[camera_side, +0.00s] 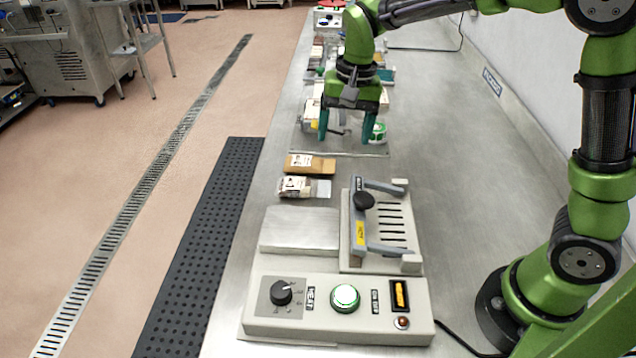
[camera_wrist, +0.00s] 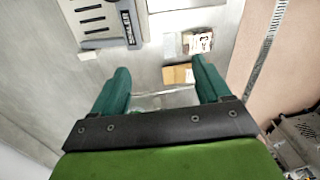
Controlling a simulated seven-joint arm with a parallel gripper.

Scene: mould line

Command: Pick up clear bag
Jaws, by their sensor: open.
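The clear bag (camera_side: 296,187) lies flat on the steel bench, with dark brown contents, a white label and a see-through end on its right. It also shows in the wrist view (camera_wrist: 198,42), near the top and right of centre. A tan paper pouch (camera_side: 311,164) lies just behind it in the side view and nearer my fingers in the wrist view (camera_wrist: 178,75). My gripper (camera_side: 345,137) is open and points down above a clear tray, behind both packets and apart from them. Its two green fingers frame the wrist view (camera_wrist: 160,72), with nothing held between them.
A sealing machine (camera_side: 340,312) with knob, green button and hinged sealing arm (camera_side: 378,220) stands in front of the packets. A green-and-white tin (camera_side: 378,132) stands by my right finger on the clear tray (camera_side: 342,151). Bench right of the packets is clear.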

